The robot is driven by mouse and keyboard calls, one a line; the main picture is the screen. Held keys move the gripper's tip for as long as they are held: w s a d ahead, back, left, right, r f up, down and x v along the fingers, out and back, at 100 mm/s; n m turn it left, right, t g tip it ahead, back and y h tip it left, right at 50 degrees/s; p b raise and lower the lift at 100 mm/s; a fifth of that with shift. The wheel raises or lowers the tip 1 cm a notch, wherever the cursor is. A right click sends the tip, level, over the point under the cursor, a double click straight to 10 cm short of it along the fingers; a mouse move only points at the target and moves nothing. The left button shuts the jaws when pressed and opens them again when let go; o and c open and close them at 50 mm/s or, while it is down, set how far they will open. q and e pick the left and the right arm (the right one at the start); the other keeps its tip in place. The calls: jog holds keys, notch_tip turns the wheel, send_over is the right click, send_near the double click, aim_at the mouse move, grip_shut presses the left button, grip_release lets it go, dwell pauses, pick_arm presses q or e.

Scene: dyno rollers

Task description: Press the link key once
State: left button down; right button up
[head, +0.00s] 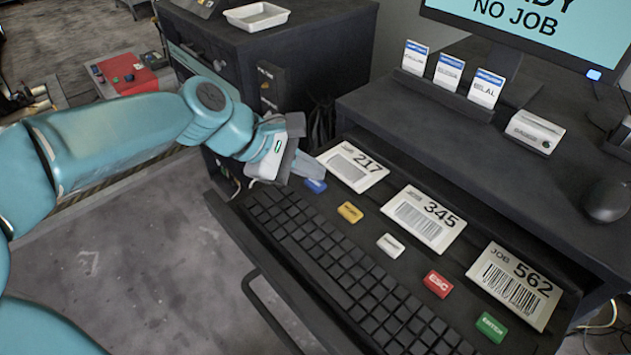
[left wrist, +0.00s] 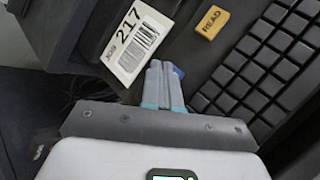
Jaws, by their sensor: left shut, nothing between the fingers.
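My left gripper (head: 312,168) is shut and empty, its fingertips close above and beside a blue key (head: 315,186) at the far end of the key row. In the left wrist view the closed fingertips (left wrist: 161,68) partly cover the blue key (left wrist: 178,71); I cannot tell whether they touch it. The row also has a yellow key (head: 350,212), a white key (head: 390,245), a red ESC key (head: 437,283) and a green ENTER key (head: 490,327). The yellow key shows in the left wrist view (left wrist: 212,22). No label reading link is legible. My right gripper is out of view.
A black keyboard (head: 330,262) lies beside the keys. Job cards 217 (head: 352,168), 345 (head: 425,217) and 562 (head: 513,285) lie behind them. A monitor (head: 560,30) reads "NO JOB". A mouse (head: 606,200) and a card rack (head: 446,95) stand on the upper shelf.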

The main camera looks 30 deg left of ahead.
aim_at(310, 185)
pick_arm(q)
jog(key=shift+f, duration=0.55)
dwell(0.5)
jog(key=shift+r, duration=0.1)
jog(key=shift+r+p, duration=0.6)
jog(key=shift+r, duration=0.15)
notch_tip(310, 185, up, 5)
jog(key=p, duration=0.5)
jog(key=shift+r, duration=0.1)
dwell(0.3)
dwell(0.5)
